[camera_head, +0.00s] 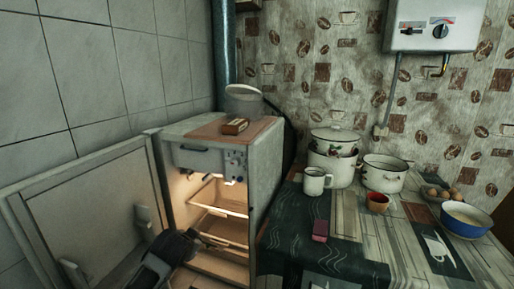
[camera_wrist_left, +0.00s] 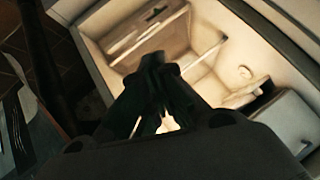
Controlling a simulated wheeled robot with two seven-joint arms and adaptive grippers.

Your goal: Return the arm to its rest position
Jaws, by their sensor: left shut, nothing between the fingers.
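My left gripper (camera_head: 190,236) reaches in from the bottom left of the head view, in front of the open lit cabinet (camera_head: 262,175). In the left wrist view the dark fingers (camera_wrist_left: 158,65) are together, with nothing between them. They point toward the cabinet's lit inside (camera_wrist_left: 205,65). I cannot tell how far the fingertips are from the shelves. My right gripper is in neither view.
The cabinet door (camera_head: 95,195) stands open at the left, close to my left arm. A table (camera_head: 345,235) on the right holds enamel pots (camera_head: 384,178), a white mug (camera_head: 314,184), a red cup (camera_head: 377,204) and a blue bowl (camera_head: 466,228). A matchbox-like box (camera_head: 234,126) lies on the cabinet top.

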